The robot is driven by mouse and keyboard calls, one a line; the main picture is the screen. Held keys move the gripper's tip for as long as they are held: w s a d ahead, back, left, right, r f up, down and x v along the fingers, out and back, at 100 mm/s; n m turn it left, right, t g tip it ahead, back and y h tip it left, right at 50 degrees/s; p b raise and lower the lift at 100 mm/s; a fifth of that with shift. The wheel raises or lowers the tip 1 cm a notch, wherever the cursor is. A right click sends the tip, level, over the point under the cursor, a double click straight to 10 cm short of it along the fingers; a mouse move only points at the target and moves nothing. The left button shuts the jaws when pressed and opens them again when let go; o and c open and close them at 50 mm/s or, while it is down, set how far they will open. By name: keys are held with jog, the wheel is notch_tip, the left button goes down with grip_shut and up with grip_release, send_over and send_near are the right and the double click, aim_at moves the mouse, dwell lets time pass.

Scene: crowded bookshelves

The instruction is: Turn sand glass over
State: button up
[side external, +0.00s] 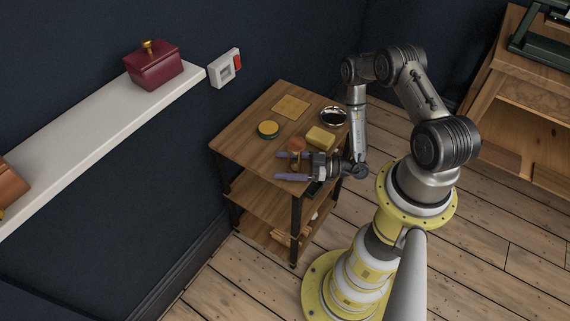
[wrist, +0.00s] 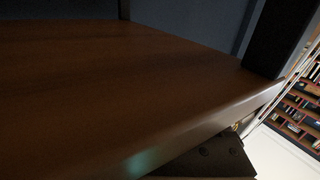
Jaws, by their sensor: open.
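The wrist view shows a brown wooden surface (wrist: 100,80) close up, and neither the sand glass nor the fingertips can be made out there.
A white wall shelf (side external: 95,140) holds a dark red box (side external: 153,66). The left tabletop is clear.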

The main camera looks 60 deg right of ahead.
aim_at(301, 165)
jog(key=shift+s, duration=0.1)
jog(key=shift+v, duration=3.7)
jog(key=shift+r, duration=0.1)
